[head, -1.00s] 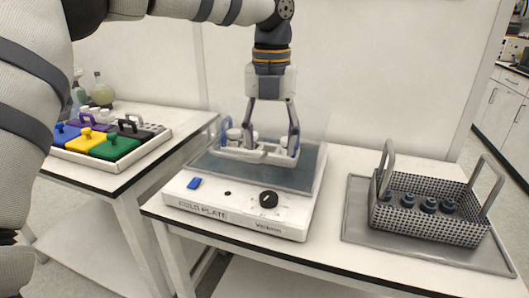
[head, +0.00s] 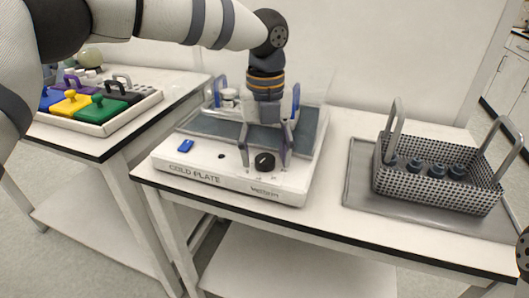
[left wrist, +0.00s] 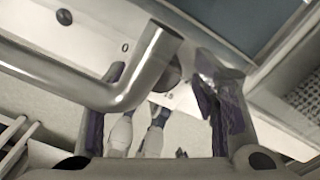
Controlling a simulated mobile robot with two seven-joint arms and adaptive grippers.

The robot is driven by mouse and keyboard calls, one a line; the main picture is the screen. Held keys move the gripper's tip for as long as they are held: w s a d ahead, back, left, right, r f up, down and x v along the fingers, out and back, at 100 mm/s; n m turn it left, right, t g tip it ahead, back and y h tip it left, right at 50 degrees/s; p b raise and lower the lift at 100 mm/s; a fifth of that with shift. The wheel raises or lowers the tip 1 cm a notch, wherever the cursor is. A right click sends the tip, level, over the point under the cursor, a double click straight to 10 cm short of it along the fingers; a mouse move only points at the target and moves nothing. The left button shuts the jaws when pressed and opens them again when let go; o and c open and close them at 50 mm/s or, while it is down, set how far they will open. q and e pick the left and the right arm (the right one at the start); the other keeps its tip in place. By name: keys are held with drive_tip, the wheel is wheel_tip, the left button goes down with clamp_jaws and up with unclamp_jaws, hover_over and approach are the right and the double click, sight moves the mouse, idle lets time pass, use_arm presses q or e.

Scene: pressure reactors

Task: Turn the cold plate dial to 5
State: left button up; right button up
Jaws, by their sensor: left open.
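The cold plate (head: 240,182) is a white box with a grey top, standing on the bench. Its black round dial (head: 264,162) is on the front control face, right of a small black spot and a blue switch (head: 186,146). My left gripper (head: 265,155) points down over the front of the plate. Its open fingers stand on either side of the dial; I cannot tell whether they touch it. In the left wrist view, the dial (left wrist: 171,76) is partly hidden behind a metal tube, between the open fingers. The dial's setting is too small to read. My right gripper is not in view.
A rack with blue handles (head: 296,97) stands on the plate behind my gripper. To the right, a mesh basket (head: 430,193) with dark-capped items sits on a grey tray (head: 358,190). A side table on the left holds a tray of coloured lidded blocks (head: 105,127).

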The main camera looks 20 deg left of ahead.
sight(265, 158)
use_arm(q)
drive_tip(key=shift+f, duration=0.2)
drive_tip(key=c, duration=1.2)
drive_tip(key=shift+r+m+p, duration=0.35)
drive_tip(key=shift+m+p, duration=0.05)
drive_tip(key=shift+m, duration=1.2)
drive_tip(key=shift+f+m, duration=0.25)
drive_tip(key=shift+m, duration=0.45)
drive_tip(key=o, duration=1.2)
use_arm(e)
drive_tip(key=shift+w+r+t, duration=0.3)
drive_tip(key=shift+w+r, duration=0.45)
use_arm(q)
wheel_tip(265, 158, up, 12)
drive_tip(key=shift+c, duration=0.4)
